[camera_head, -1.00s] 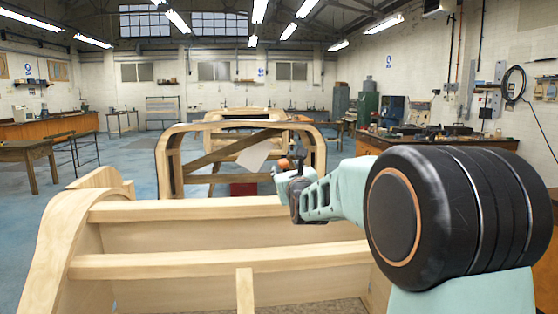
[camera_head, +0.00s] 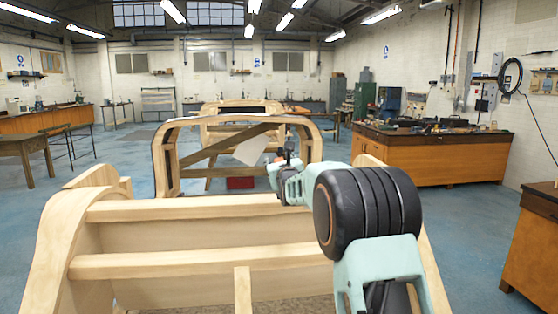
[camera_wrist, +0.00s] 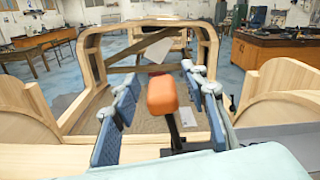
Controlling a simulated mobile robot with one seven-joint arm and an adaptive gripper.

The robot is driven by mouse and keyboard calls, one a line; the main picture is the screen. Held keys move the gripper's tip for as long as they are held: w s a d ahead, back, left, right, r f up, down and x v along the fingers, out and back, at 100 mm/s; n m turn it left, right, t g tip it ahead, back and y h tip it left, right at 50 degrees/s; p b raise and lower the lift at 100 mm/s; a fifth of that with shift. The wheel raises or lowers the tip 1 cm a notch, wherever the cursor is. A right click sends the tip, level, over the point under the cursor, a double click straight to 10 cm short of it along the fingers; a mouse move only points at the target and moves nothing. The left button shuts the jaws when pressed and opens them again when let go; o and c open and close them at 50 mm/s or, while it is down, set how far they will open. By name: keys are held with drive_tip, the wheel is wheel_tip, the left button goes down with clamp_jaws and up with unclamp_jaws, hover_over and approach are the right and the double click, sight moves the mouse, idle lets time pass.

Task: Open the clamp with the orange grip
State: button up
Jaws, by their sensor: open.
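The orange grip (camera_wrist: 162,93) of the clamp shows in the middle of the wrist view, on a dark bar (camera_wrist: 173,132) that runs down below it. My gripper (camera_wrist: 164,80) is open, with one blue-padded finger on each side of the grip and a visible gap to both. In the head view my gripper (camera_head: 284,170) is over the far top rail of the near wooden bodyframe (camera_head: 180,262); the grip is mostly hidden there. The clamp's jaws are hidden, so I cannot tell how they stand.
A second wooden bodyframe (camera_head: 172,135) stands behind, with a sheet of paper (camera_head: 250,150) on its diagonal brace. A red box (camera_head: 240,183) lies beyond the near frame. A cluttered workbench (camera_head: 430,158) stands at the right. The blue floor between is clear.

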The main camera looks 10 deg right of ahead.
drive_tip(key=shift+c, duration=0.5)
clamp_jaws()
